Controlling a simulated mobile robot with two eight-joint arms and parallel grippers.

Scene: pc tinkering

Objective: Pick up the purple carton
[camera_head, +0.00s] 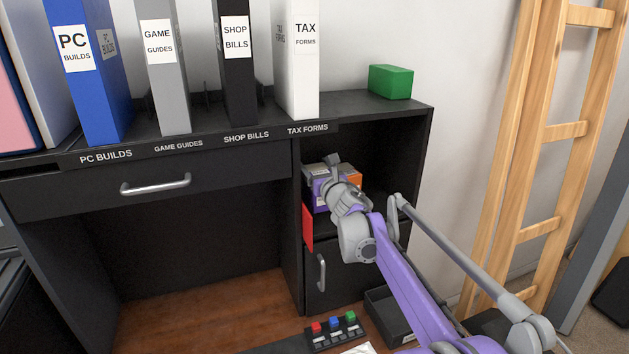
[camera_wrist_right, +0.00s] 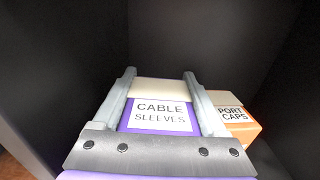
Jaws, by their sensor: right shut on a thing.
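The purple carton (camera_head: 319,196) is in the open shelf compartment on the cabinet's right side. In the right wrist view the purple carton (camera_wrist_right: 158,115) shows a white label reading "CABLE SLEEVES". My right gripper (camera_head: 335,172) reaches into the compartment. In the wrist view the fingers of the right gripper (camera_wrist_right: 159,76) lie along both sides of the carton and are shut on it. In the head view my gripper and wrist hide part of the carton. I cannot tell whether it touches the shelf. My left gripper is not in view.
An orange carton (camera_wrist_right: 237,122) marked "PORT CAPS" stands close on the right of the held carton. Dark compartment walls surround them. A red panel (camera_head: 307,228) is at the compartment's left front. A green box (camera_head: 391,82) and several binders stand on top. A wooden ladder (camera_head: 538,150) is right.

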